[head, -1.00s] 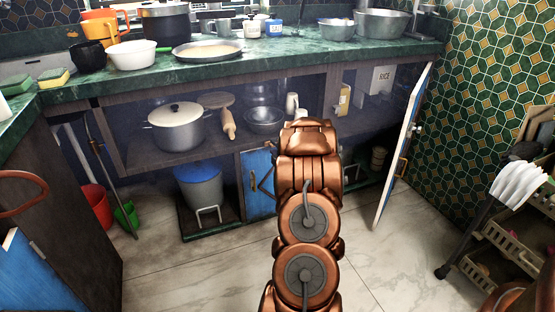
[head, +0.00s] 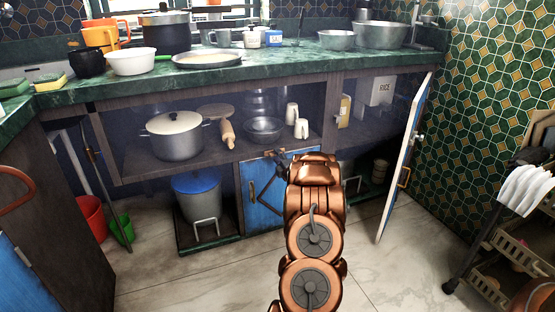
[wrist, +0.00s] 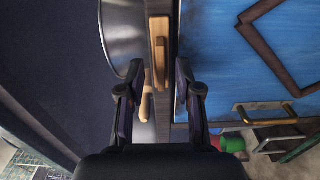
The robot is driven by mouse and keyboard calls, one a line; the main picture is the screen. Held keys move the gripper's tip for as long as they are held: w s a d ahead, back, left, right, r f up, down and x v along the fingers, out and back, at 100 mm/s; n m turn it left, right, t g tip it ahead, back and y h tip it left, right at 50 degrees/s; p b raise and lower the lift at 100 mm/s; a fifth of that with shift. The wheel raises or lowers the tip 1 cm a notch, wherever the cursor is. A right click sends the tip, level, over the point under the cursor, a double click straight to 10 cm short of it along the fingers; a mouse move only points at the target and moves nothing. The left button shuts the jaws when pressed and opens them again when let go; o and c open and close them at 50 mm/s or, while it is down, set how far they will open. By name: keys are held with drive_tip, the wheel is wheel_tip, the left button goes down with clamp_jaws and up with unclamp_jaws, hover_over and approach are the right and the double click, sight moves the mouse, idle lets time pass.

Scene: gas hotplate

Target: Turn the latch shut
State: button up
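A tan, elongated latch (wrist: 159,62) sits on a light wooden plate in the wrist view, close to the edge of the blue door (wrist: 240,60). In the head view the blue door (head: 262,192) stands under the middle shelf; the latch is too small to make out there. My gripper (wrist: 158,78) is open, with one finger on each side of the latch's near end. I cannot tell whether either finger touches it. In the head view my gripper (head: 277,154) is at the door's top edge, partly hidden by my arm.
An open cabinet door (head: 404,160) juts out at right. A blue-lidded bin (head: 197,195) stands left of the blue door. A brass handle (wrist: 265,112) shows in the wrist view.

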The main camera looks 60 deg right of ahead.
drive_tip(key=shift+w+d+f, duration=0.1)
drive_tip(key=shift+w+d, duration=0.2)
drive_tip(key=shift+w, duration=0.15)
clamp_jaws()
idle(0.3)
